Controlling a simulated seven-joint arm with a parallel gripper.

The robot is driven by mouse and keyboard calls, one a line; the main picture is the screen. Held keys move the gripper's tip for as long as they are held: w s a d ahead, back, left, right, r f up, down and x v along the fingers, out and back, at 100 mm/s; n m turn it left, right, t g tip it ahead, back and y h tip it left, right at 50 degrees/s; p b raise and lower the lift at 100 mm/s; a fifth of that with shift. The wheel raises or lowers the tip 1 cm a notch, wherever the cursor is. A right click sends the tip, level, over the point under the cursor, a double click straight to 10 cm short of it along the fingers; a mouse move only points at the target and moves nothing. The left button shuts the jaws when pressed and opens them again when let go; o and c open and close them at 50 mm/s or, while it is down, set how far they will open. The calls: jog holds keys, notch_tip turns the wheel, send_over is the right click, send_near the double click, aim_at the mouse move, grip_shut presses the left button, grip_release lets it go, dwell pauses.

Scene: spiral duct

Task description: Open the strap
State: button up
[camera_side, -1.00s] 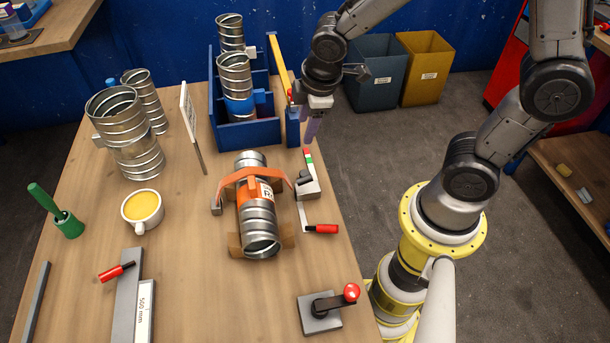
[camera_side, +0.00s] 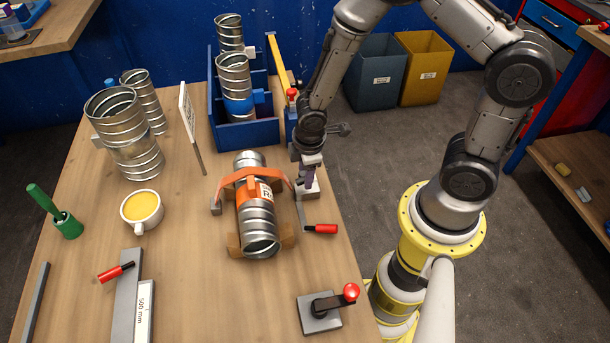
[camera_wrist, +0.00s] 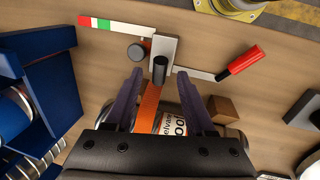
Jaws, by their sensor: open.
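The orange strap (camera_side: 232,178) arches over a silver spiral duct (camera_side: 258,213) lying in a brown cradle (camera_side: 287,235). The strap also shows in the wrist view (camera_wrist: 150,108), running up to a grey block (camera_wrist: 164,47) with a black post (camera_wrist: 160,70). A lever with a red handle (camera_wrist: 240,61) extends from the block; the handle also shows in the side view (camera_side: 321,229). My gripper (camera_wrist: 160,74) is open and empty, its purple fingers on either side of the strap, near the post. In the side view my gripper (camera_side: 307,172) is above the block, partly hiding it. Contact cannot be told.
A red, white and green strip (camera_wrist: 100,24) sits beside the block. A blue rack (camera_side: 250,134) with ducts stands behind. A red-knobbed lever (camera_side: 325,310) is at the front right. A yellow-filled cup (camera_side: 142,208) and upright ducts (camera_side: 128,140) stand left.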

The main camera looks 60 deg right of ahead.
jog(key=shift+w+d+f, duration=0.15)
jog(key=shift+w+f, duration=0.05)
jog(key=shift+f, duration=0.85)
jog(key=shift+c, duration=0.2)
grip_shut()
dwell(0.6)
